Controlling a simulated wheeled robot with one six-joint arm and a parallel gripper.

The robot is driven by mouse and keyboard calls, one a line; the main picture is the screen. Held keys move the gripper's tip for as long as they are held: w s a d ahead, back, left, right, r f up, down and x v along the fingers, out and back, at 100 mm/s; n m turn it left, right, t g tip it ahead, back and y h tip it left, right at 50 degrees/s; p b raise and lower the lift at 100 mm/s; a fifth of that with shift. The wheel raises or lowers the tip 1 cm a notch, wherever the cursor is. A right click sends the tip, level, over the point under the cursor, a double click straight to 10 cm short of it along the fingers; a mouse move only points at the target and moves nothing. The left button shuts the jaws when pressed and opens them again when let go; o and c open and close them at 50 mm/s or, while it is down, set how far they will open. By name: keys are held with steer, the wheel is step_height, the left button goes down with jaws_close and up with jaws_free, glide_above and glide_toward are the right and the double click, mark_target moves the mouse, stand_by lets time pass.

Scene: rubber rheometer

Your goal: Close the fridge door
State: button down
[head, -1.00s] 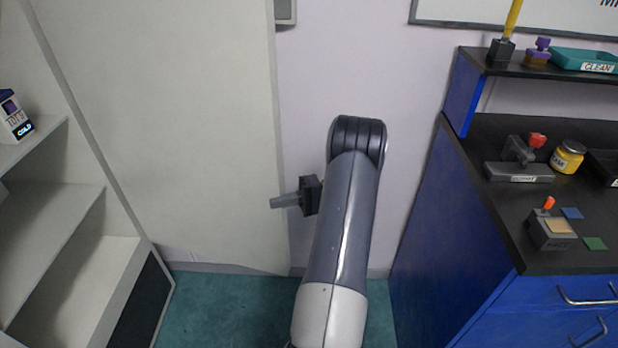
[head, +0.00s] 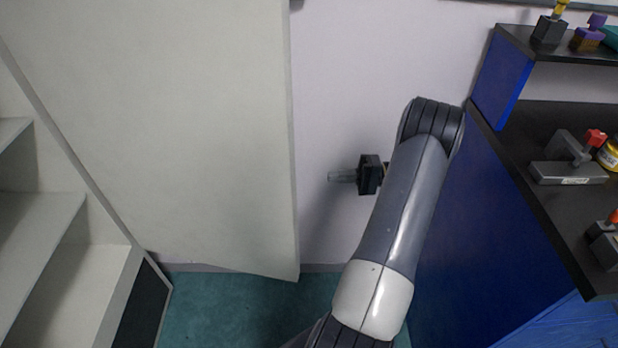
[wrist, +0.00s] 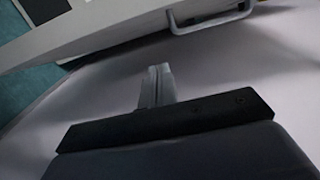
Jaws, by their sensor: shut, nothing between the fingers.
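The fridge door (head: 170,130) is a large pale panel, swung wide open from the fridge (head: 62,230) with its shelves on the left of the head view. My gripper (head: 331,177) is shut and empty, to the right of the door's free edge with a gap between them. In the wrist view my gripper's closed fingers (wrist: 158,84) point toward the door (wrist: 120,28). A pale bar handle (wrist: 212,20) shows on the door's outer side there; it is hidden in the head view.
A blue cabinet (head: 490,220) with a black top stands close on the right of my arm. A grey tool with a red knob (head: 575,158) sits on that top. Green floor (head: 240,312) is clear below the door.

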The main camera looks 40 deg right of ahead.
steer(key=w+a+p, duration=0.2)
steer(key=a+p, duration=0.1)
steer(key=a, duration=0.8)
steer(key=shift+w, duration=0.35)
